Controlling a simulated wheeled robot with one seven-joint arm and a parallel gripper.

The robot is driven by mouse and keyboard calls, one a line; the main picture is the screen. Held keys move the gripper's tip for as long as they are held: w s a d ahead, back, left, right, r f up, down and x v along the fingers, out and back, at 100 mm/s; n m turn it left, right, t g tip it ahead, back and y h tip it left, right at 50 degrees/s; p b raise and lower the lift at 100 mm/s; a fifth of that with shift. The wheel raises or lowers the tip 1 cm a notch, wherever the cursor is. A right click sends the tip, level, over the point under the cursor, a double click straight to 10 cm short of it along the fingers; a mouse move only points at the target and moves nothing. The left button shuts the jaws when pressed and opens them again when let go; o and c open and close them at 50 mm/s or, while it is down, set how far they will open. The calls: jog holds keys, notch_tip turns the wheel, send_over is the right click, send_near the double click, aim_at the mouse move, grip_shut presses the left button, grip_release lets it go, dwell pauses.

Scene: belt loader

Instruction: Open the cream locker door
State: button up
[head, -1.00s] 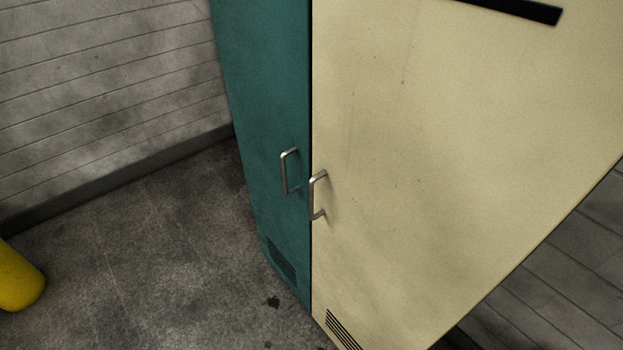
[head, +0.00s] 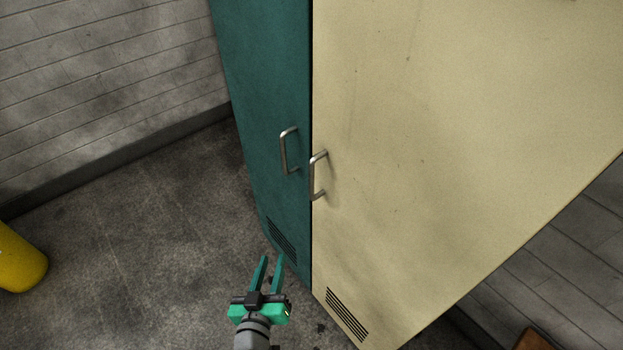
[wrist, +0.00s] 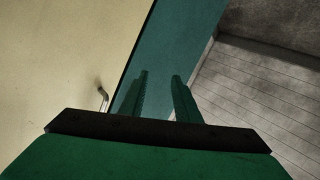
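The cream locker door (head: 440,150) is shut, flush beside the teal door, and fills the right of the head view. Its silver bar handle (head: 312,176) stands upright near its left edge. In the wrist view the cream door (wrist: 60,60) is at the left, with a handle (wrist: 103,99) partly hidden behind my gripper's body. My gripper (head: 270,262) is open and empty, below and left of the cream handle in the head view and apart from it. Its two fingers also show in the wrist view (wrist: 159,80), against the teal door.
The teal door (head: 265,100) with its own silver handle (head: 286,152) adjoins the cream door on the left. A yellow rounded object (head: 18,262) stands at the far left. A brown object (head: 534,340) shows at the bottom right. The floor left of the locker is mostly clear.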

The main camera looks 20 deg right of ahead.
jog(key=w+d+r+m+g+h, duration=0.1)
jog(key=w+r+m+h, duration=0.15)
jog(key=r, duration=0.25)
jog(key=w+d+r+m+h, duration=0.2)
jog(key=r+h, duration=0.1)
jog(key=r, duration=0.2)
jog(key=m+g+h, duration=0.3)
jog(key=m, duration=0.3)
send_near(310, 182)
jog(key=x, duration=1)
jog(key=shift+w+d, duration=0.2)
jog(key=shift+d, duration=0.1)
grip_shut()
